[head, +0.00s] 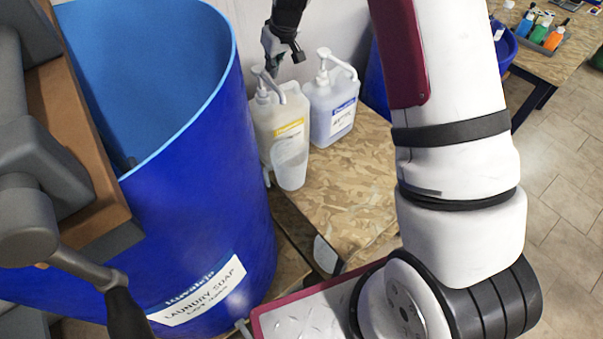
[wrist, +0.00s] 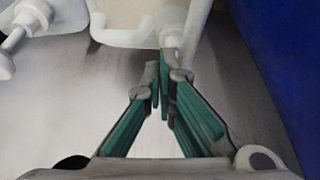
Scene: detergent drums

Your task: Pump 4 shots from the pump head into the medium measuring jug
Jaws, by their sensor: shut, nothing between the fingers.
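A white pump bottle with a yellow label (head: 284,127) stands on the wooden table, next to the blue drum. Its white pump head (head: 266,84) is on top, with the spout toward the front. A translucent measuring jug (head: 290,166) stands upright in front of that bottle, below the spout; its fill cannot be told. My gripper (head: 272,66) is right above or beside this pump head; contact cannot be told. In the wrist view my gripper's green-padded fingers (wrist: 162,85) are shut with nothing between them, and pale plastic parts show beyond their tips.
A second pump bottle with a blue label (head: 333,108) stands to the right. The large open blue drum (head: 205,190) labelled laundry soap is close on the left. The tabletop (head: 365,185) is bare on the right. Another table with small bottles (head: 548,35) is farther back.

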